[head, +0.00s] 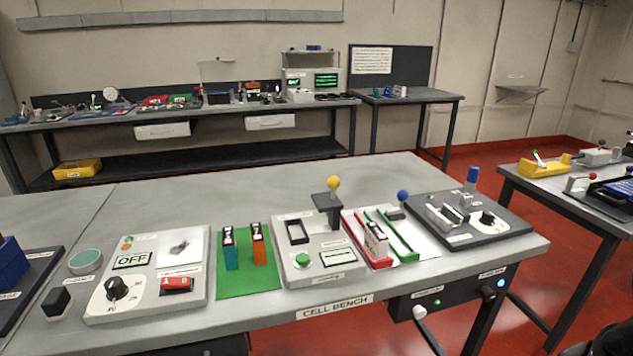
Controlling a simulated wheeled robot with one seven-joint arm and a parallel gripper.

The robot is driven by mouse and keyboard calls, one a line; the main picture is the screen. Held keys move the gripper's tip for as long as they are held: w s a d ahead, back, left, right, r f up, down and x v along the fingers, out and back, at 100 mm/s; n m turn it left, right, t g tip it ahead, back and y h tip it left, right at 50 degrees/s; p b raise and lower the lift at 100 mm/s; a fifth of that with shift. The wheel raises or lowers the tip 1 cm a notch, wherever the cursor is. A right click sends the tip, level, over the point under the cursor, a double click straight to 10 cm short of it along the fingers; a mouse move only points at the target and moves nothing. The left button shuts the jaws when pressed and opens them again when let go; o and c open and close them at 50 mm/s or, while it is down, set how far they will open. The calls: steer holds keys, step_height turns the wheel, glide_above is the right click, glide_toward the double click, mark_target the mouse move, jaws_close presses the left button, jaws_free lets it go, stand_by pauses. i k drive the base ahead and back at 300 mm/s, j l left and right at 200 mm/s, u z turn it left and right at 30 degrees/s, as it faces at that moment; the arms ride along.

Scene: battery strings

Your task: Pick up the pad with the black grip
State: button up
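A small black block-shaped grip (56,302) stands on the near left part of the cell bench (180,184), beside the grey panel with the OFF display. It looks like the pad's black grip; any pad face under it is hidden from this angle. A round teal disc (86,262) in a pale rim lies just behind it, apart from it.
A dark tray with a blue bin (10,262) is left of the grip. The OFF panel (149,274) with knob and red switch is close on its right. A green mat (262,281) with two upright cells is further right. The bench's back is clear.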

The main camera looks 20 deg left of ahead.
mark_target(57, 305)
steer(key=u, duration=2.15)
